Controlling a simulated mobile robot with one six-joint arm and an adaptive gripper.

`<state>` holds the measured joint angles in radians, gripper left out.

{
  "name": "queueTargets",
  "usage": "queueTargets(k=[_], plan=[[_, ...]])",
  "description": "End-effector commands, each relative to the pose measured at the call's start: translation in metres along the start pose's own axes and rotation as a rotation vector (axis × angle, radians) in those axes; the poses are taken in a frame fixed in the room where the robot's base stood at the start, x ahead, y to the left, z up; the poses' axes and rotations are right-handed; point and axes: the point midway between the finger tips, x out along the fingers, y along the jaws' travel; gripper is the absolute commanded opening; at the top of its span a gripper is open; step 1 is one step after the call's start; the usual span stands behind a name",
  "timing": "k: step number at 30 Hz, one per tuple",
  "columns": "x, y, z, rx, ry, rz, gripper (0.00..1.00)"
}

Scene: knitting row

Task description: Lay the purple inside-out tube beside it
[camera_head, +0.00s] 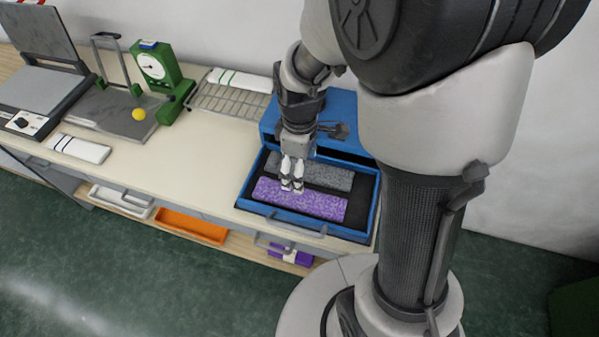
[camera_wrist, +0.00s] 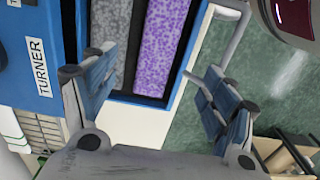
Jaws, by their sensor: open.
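A purple speckled tube (camera_head: 325,206) lies in the open blue drawer (camera_head: 366,211), along its front side. A grey speckled tube (camera_head: 330,177) lies parallel behind it in the same drawer, with a dark strip between them. In the wrist view the purple tube (camera_wrist: 163,45) and the grey tube (camera_wrist: 112,25) lie side by side. My gripper (camera_head: 292,187) points down over the purple tube's left part and hides some of both tubes. Its fingers are apart with nothing between them. Whether the fingertips touch the purple tube I cannot tell.
The blue turner box (camera_wrist: 32,50) stands behind the drawer. An orange tray (camera_head: 190,226) is below. The bench left of the drawer is clear.

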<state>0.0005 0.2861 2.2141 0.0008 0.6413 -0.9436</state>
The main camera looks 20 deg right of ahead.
Motion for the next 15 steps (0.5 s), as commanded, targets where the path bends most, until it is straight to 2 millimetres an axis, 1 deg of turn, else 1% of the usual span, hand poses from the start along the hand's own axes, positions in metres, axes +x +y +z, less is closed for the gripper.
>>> queueTargets(k=[1,5,8,11,12,15], plan=[[-0.007,0.0,0.0,0.0,0.001,0.001,0.78],[-0.018,-0.001,0.001,0.011,0.004,0.006,0.78],[-0.037,-0.005,0.004,0.065,0.022,0.029,0.78],[-0.07,-0.015,0.011,0.177,0.059,0.068,0.78],[-0.084,-0.022,0.016,0.233,0.078,0.085,0.78],[-0.118,-0.041,0.03,0.386,0.134,0.125,0.78]])
